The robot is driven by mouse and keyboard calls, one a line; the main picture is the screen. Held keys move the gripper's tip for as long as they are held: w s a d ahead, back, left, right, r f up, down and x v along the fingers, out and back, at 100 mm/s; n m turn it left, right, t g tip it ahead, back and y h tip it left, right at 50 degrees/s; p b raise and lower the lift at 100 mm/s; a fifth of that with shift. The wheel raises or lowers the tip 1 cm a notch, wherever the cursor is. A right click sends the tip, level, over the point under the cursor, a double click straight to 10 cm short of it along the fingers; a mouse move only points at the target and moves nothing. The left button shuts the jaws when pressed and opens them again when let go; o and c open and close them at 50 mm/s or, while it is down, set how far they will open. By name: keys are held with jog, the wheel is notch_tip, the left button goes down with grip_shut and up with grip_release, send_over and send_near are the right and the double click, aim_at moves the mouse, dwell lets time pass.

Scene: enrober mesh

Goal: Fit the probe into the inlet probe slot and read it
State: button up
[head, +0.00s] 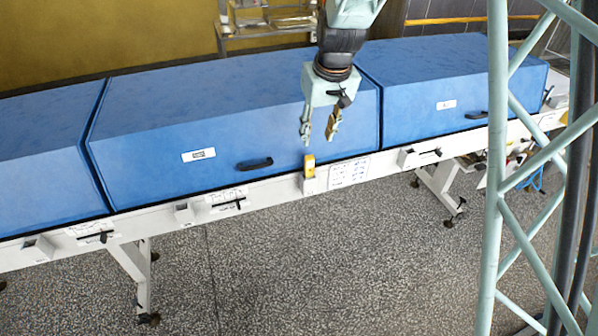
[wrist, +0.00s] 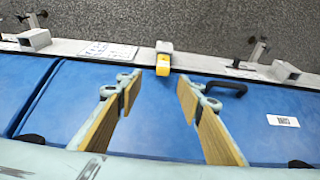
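A yellow piece that looks like the probe (head: 309,166) stands in a pale holder (head: 309,184) on the white front rail. The probe also shows in the wrist view (wrist: 163,66), ahead of the fingers. My gripper (head: 318,138) is open and empty above and slightly right of the probe, apart from it. In the wrist view its two fingers (wrist: 160,86) are wide apart. Small box-like sockets sit on the rail, one left (head: 184,213) and one right (head: 406,158) of the probe, another at far left (head: 38,247). I cannot read which is the inlet slot.
Blue hoods (head: 230,115) with black handles (head: 255,164) cover the conveyor behind the rail (head: 270,192). Black levers (head: 229,204) stick out near the sockets. A printed card (head: 349,171) is right of the holder. Speckled floor (head: 330,265) in front is clear.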

aim_at(310, 158)
jog(key=shift+w+a+f, duration=0.15)
jog(key=shift+a+f, duration=0.1)
jog(key=shift+a, duration=0.3)
jog(key=shift+f, duration=0.15)
jog(key=shift+x, duration=4.15)
jog(key=shift+x, duration=2.6)
jog(key=shift+c, duration=0.5)
jog(key=c, duration=1.1)
